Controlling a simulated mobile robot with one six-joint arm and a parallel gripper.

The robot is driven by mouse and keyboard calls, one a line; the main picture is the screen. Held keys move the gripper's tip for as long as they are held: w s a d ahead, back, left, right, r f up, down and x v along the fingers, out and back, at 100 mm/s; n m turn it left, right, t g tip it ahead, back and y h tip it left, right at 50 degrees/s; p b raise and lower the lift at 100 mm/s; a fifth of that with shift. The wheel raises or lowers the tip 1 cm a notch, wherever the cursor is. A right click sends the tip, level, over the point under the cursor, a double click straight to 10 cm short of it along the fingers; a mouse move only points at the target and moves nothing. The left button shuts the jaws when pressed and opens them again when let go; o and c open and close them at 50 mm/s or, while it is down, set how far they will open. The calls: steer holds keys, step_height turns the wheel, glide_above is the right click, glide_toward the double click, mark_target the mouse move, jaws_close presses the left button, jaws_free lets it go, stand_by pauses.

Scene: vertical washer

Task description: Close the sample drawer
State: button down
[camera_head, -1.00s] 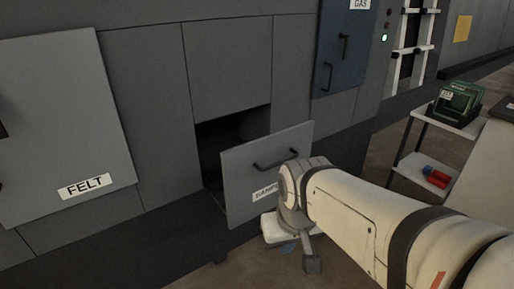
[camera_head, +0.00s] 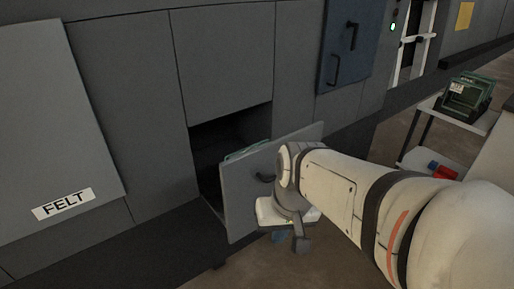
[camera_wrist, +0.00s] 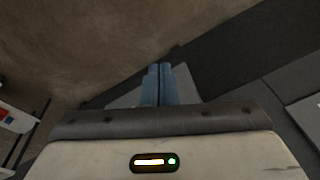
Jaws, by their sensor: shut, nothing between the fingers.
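The sample drawer (camera_head: 240,205) stands pulled out of its dark opening (camera_head: 205,150) in the grey machine wall. A thin greenish edge (camera_head: 248,149) shows just behind the top of the panel. In the head view my wrist is in front of the panel's right part, and whether it touches cannot be told. My gripper (camera_wrist: 160,68) shows in the wrist view as two blue fingers held together, empty. A lighter grey surface (camera_wrist: 125,101) beside the fingers may be the drawer front.
A large grey panel marked FELT (camera_head: 62,205) is at the left. A blue door (camera_head: 350,45) with dark handles is above right of the drawer. A white cart (camera_head: 470,118) with a green device (camera_head: 466,97) stands at the right. Brown floor is clear below.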

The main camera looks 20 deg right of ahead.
steer(key=w+d+f+m+t+y+b, duration=0.1)
steer(key=w+f+m+y+b, duration=0.4)
steer(key=m, duration=0.3)
steer(key=w+d+f+m+t+y+b, duration=0.1)
steer(key=w+f+m+t+y+b, duration=0.1)
steer(key=f+m+y+b, duration=0.45)
steer(key=w+d+f+m+t+h+b, duration=0.25)
steer(key=d+m+t, duration=0.35)
steer(key=d+m, duration=0.3)
steer(key=w+d+f+m+t+h+b, duration=0.2)
steer(key=w+d+m+t+h+b, duration=0.15)
steer(key=d+m+t, duration=0.5)
steer(key=w+a+n+g, duration=0.1)
steer(key=w+a+g, duration=0.1)
steer(key=w, duration=1.1)
steer(key=shift+w+a+b, duration=0.2)
steer(key=shift+a+b, duration=0.15)
steer(key=shift+a, duration=0.35)
steer(key=shift+g, duration=0.25)
